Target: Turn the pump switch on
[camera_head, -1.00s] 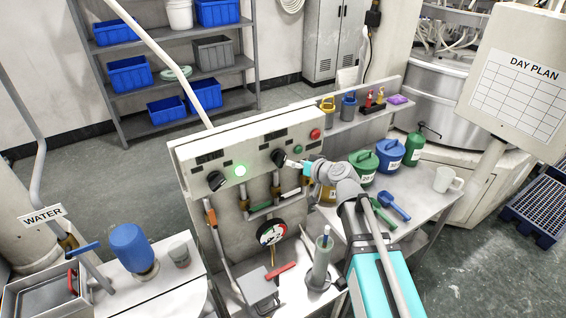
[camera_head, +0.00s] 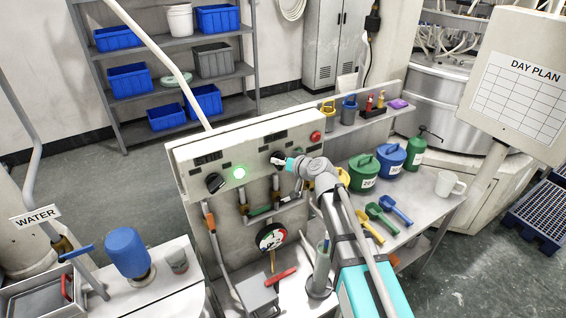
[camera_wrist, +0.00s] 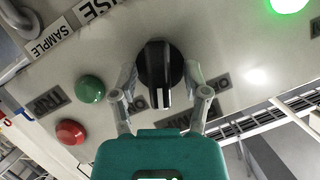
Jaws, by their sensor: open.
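The control panel (camera_head: 243,148) carries two black rotary knobs. The left knob (camera_head: 214,182) sits beside a lit green lamp (camera_head: 240,172). My gripper (camera_head: 284,160) is at the right knob, whose body is mostly hidden by it in the head view. In the wrist view the right knob (camera_wrist: 160,68) is black with a pale pointer line, between the open fingers of my gripper (camera_wrist: 162,78). One finger is on each side of it; I cannot tell whether they touch it. The labels by the knob are partly covered, so I cannot read which switch it is.
A green button (camera_wrist: 90,89) and a red button (camera_wrist: 71,131) are close to the knob in the wrist view. Pipes and a pressure gauge (camera_head: 270,237) are below the panel. Canisters and scoops stand on the bench (camera_head: 425,205) to the right.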

